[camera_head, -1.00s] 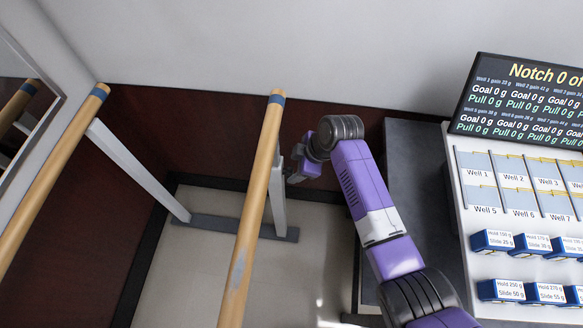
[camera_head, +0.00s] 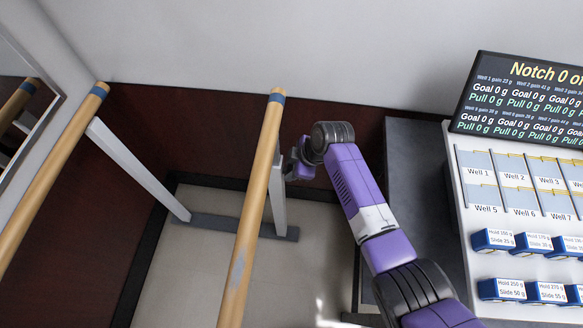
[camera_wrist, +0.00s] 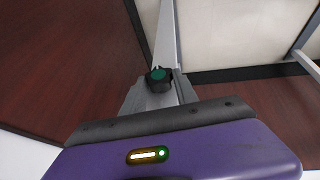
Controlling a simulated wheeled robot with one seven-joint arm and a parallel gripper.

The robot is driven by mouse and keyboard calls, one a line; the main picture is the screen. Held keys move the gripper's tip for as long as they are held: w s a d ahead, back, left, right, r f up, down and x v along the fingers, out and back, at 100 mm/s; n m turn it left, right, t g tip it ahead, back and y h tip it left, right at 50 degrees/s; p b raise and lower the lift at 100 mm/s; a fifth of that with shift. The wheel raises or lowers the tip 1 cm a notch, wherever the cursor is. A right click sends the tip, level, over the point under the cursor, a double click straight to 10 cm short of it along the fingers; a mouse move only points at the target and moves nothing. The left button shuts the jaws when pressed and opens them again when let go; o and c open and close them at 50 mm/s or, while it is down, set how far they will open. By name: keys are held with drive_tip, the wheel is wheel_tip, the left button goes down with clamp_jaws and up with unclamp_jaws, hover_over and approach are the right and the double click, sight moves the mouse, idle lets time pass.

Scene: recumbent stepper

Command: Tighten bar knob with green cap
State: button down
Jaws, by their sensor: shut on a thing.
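The bar knob with a green cap (camera_wrist: 158,75) is dark and lobed, and it sits against the pale metal post (camera_wrist: 167,40) of a parallel bar in the wrist view. My gripper (camera_wrist: 159,86) is shut on the knob, its grey fingers close around the knob's near side. In the head view my gripper (camera_head: 290,172) is at the right side of the post (camera_head: 278,195), below the wooden bar (camera_head: 258,180). The knob and the fingertips cannot be made out there.
A second wooden bar (camera_head: 50,180) stands at left near a mirror. A foot plate (camera_head: 230,227) lies on the tiled floor. At right are a dark grey block (camera_head: 415,170) and a white board (camera_head: 520,225) with wells, blue labelled blocks and a screen (camera_head: 525,105).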

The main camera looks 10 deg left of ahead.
drive_tip(key=shift+w+f+g+b, duration=0.15)
drive_tip(key=shift+g+b, duration=0.25)
drive_tip(key=shift+b, duration=0.35)
drive_tip(key=g+b, duration=0.1)
drive_tip(key=b, duration=0.2)
drive_tip(key=shift+w+f, duration=0.15)
drive_tip(key=m+g+b, duration=0.1)
drive_tip(key=g+b, duration=0.1)
drive_tip(key=b, duration=0.3)
drive_tip(key=shift+w+f+g+b, duration=0.1)
drive_tip(key=shift+w+g+b, duration=0.05)
drive_tip(key=shift+g+b, duration=0.2)
drive_tip(key=g+b, duration=0.1)
drive_tip(key=b, duration=0.5)
drive_tip(key=shift+w+f+g+b, duration=0.1)
drive_tip(key=shift+f+g+b, duration=0.05)
drive_tip(key=shift+g+b, duration=0.15)
drive_tip(key=b, duration=0.2)
drive_tip(key=shift+g+b, duration=0.25)
drive_tip(key=shift+b, duration=0.15)
drive_tip(key=b, duration=0.2)
drive_tip(key=g+b, duration=0.1)
drive_tip(key=b, duration=0.1)
drive_tip(key=shift+d+r+m, duration=0.1)
drive_tip(key=shift+r+m, duration=0.15)
drive_tip(key=shift+m, duration=0.05)
